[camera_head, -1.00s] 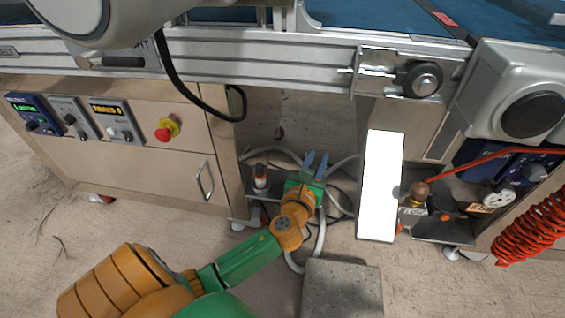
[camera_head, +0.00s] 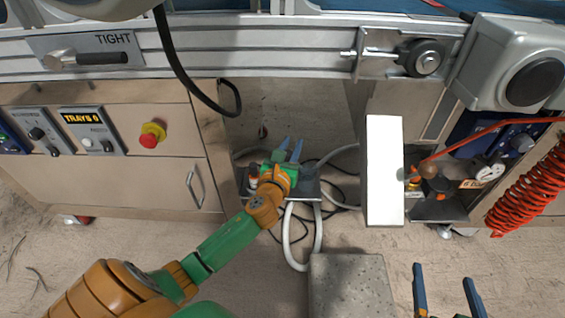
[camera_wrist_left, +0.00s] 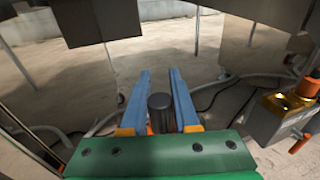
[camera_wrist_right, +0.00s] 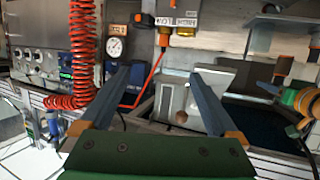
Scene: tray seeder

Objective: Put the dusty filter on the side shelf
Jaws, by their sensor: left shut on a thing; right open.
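My left gripper (camera_head: 290,150) is over the dark low shelf (camera_head: 308,190) beside the left cabinet. In the left wrist view its blue fingers (camera_wrist_left: 160,88) are closed on a dark grey, round-topped cylinder (camera_wrist_left: 160,106), which looks like the dusty filter. The gripper hides it in the head view. A small dark-and-orange item (camera_head: 252,176) stands on the shelf left of this gripper, partly covered. At the right, another low dark shelf (camera_head: 440,211) carries a brown-knobbed fitting (camera_head: 428,170). My right gripper (camera_head: 447,285) is open and empty at the lower right.
A bright white panel (camera_head: 385,170) stands between the gripper and the right shelf. Pale hoses (camera_head: 302,255) loop below the left shelf. A grey block (camera_head: 350,285) sits on the floor. The metal conveyor rail (camera_head: 270,55) runs overhead. A red coiled hose (camera_head: 530,195) hangs at right.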

